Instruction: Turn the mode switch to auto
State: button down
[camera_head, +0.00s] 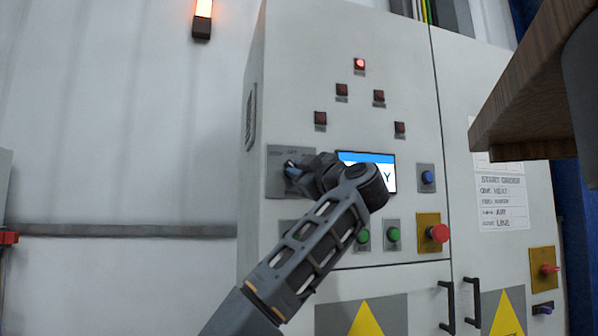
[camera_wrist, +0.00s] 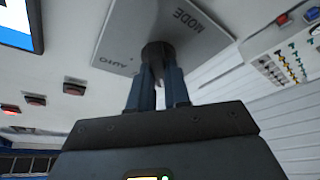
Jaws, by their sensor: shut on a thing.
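The mode switch has a grey plate marked MODE and AUTO, which fills the top of the wrist view (camera_wrist: 120,35). In the head view the plate (camera_head: 277,185) is on the upper left of the grey cabinet's front. The black switch knob (camera_wrist: 157,48) stands out from the plate. My gripper (camera_wrist: 157,78) has its two blue-grey fingers shut on the knob. In the head view my gripper (camera_head: 291,168) is in front of the plate and hides the knob. Which way the knob points is hidden by the fingers.
Right of the switch are a blue-and-white screen (camera_head: 365,158), a blue button (camera_head: 427,177), green buttons (camera_head: 394,234) and a red emergency button (camera_head: 439,233) on yellow. Several indicator lamps are above; the top one (camera_head: 360,63) glows red. A brown wooden edge (camera_head: 530,95) juts in at the right.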

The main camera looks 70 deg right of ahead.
jog(key=shift+f+m+b, duration=0.2)
jog(key=shift+m+b, duration=0.1)
jog(key=shift+b, duration=0.05)
jog(key=m+g+h, duration=0.2)
jog(key=m+g, duration=0.1)
jog(key=m, duration=0.5)
jog(key=m+g+h, duration=0.3)
jog(key=m, duration=0.5)
jog(key=m+g+h, duration=0.2)
jog(key=m, duration=0.6)
jog(key=shift+w+a+r+g+h+p, duration=0.15)
jog(key=shift+w+a+g+h+p, duration=0.15)
jog(key=shift+w+g+p, duration=0.1)
jog(key=shift+m, duration=0.5)
jog(key=c, duration=1.1)
grip_release()
jog(key=shift+s, duration=0.1)
